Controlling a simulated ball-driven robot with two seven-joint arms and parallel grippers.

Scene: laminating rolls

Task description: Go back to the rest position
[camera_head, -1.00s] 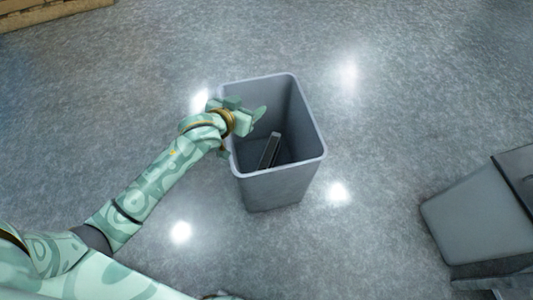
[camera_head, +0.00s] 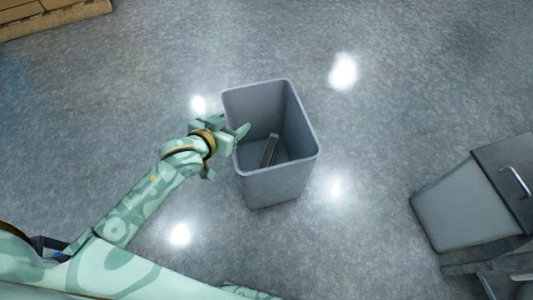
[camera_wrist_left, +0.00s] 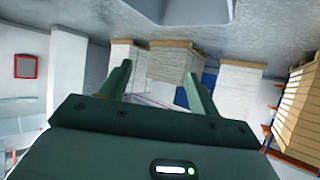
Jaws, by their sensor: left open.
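My left gripper (camera_head: 236,128) is at the left rim of a grey open bin (camera_head: 275,185) in the head view. It is open, and in the left wrist view its two fingers (camera_wrist_left: 160,88) stand apart with nothing between them. A dark narrow object (camera_head: 269,150) lies inside the bin, leaning against the inner wall. My right gripper is not in view.
A grey cabinet or cart (camera_head: 465,205) with a metal handle stands at the right. A wooden pallet or box (camera_head: 50,14) is at the top left. The floor around the bin is clear. Stacked boxes (camera_wrist_left: 175,65) show in the left wrist view.

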